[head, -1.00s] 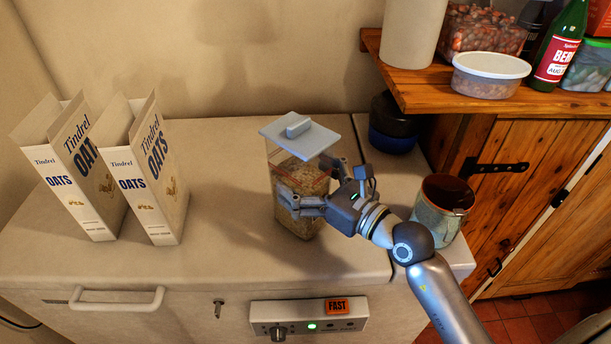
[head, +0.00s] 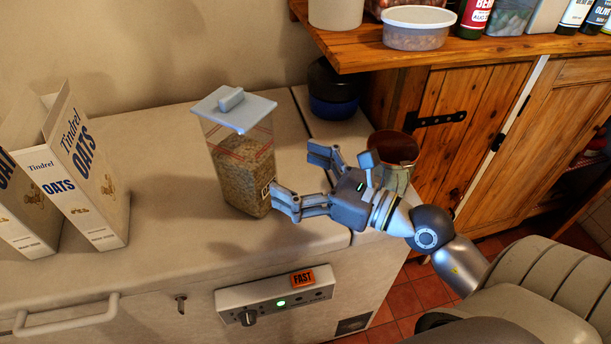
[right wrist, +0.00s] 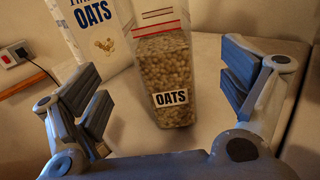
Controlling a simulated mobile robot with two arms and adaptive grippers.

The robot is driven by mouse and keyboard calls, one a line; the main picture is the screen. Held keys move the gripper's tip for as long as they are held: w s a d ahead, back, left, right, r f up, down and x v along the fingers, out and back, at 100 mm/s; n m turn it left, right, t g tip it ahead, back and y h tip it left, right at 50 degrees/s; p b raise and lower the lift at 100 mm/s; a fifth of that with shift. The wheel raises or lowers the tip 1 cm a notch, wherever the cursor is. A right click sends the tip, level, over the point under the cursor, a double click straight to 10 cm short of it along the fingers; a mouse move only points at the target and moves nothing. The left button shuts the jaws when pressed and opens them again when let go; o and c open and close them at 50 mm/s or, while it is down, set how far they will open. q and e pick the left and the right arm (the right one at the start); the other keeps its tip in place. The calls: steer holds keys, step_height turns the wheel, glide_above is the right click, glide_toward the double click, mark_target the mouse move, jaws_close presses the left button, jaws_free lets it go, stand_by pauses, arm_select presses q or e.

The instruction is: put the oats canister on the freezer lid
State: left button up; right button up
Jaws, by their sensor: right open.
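The oats canister (head: 240,170) is a clear square jar of oats with a pale blue-grey lid. It stands upright on the white freezer lid (head: 165,215), left of my right gripper. My right gripper (head: 300,182) is open and empty, its fingers pointing at the canister with a gap between. In the right wrist view the canister (right wrist: 165,75) with its OATS label stands beyond and between the open fingers (right wrist: 168,100). My left gripper is not in view.
Two oats boxes (head: 80,185) stand on the lid at the left. A dark blue-banded container (head: 333,92) and a mug-like pot (head: 393,152) are at the right. A wooden shelf (head: 372,55) overhangs the back right. The lid's front middle is clear.

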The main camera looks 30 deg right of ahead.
steer(key=shift+v, duration=0.8)
